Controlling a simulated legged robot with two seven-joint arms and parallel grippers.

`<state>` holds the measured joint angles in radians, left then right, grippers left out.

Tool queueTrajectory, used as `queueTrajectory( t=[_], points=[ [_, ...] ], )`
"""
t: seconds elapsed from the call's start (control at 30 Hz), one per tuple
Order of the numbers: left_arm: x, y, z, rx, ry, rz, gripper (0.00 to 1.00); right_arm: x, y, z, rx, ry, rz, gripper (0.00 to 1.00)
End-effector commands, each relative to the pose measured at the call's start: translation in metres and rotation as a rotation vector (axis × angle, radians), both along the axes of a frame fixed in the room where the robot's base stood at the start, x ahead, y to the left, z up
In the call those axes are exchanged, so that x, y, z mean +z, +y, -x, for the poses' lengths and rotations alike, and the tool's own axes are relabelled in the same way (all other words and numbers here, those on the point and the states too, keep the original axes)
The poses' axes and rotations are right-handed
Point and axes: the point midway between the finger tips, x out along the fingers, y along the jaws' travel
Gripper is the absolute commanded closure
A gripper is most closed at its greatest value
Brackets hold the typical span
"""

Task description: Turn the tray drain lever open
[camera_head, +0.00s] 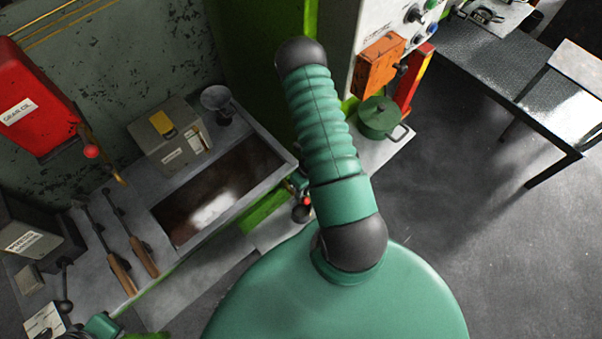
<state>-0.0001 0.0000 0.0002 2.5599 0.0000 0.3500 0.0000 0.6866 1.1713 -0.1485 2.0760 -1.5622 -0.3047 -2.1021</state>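The grey metal tray (274,143) holds dark brown liquid with a bright reflection. It stands left of centre. Small red and dark parts (303,211) show at its right end, and I cannot tell if they are the drain lever. My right gripper (299,187) seems to be the small teal and dark piece close to that end. My own teal body partly hides it, so its fingers and any contact are unclear. A teal and dark piece of my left arm or gripper (78,331) shows at the bottom left edge, cut off by the frame.
A red gear oil container (35,100) with a red-knobbed tap hangs at the left. A grey box (170,140) and small cup (216,100) stand behind the liquid. Wooden-handled tools (120,272) lie left. A green pot (379,117) stands right. Open floor lies right.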

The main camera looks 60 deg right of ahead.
Motion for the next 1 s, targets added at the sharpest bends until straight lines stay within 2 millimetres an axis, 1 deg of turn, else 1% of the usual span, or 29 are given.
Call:
queueTrajectory(
  t=[0.03, 0.07, 0.37, 0.47, 0.6, 0.73, 0.83, 1.0],
  points=[
    [0.000, 0.000, 0.000, 0.000, 0.000, 0.000, 1.00, 0.000, 0.000, 0.000, 0.000, 0.000, 0.000, 0.72],
    [0.000, 0.000, 0.000, 0.000, 0.000, 0.000, 1.00, 0.000, 0.001, -0.001, 0.000, 0.000, 0.000, 0.69],
    [0.000, 0.000, 0.000, 0.000, 0.000, 0.000, 1.00, 0.002, 0.000, -0.002, 0.001, -0.002, 0.000, 0.69],
    [0.002, 0.000, 0.000, 0.000, 0.000, 0.000, 1.00, 0.013, -0.002, -0.002, 0.002, -0.005, 0.000, 0.69],
    [0.005, 0.000, 0.000, 0.000, 0.000, 0.000, 1.00, 0.042, -0.008, -0.001, 0.003, -0.003, 0.002, 0.69],
    [0.007, 0.000, 0.000, 0.000, 0.000, 0.000, 1.00, 0.064, -0.012, 0.000, 0.001, -0.002, 0.001, 0.69],
    [0.007, 0.000, 0.000, 0.000, 0.000, 0.000, 1.00, 0.071, -0.014, 0.001, 0.000, -0.001, 0.000, 0.69],
    [0.007, 0.000, 0.000, 0.000, 0.000, 0.000, 1.00, 0.072, -0.014, 0.001, 0.000, 0.001, -0.001, 0.69]
  ],
)
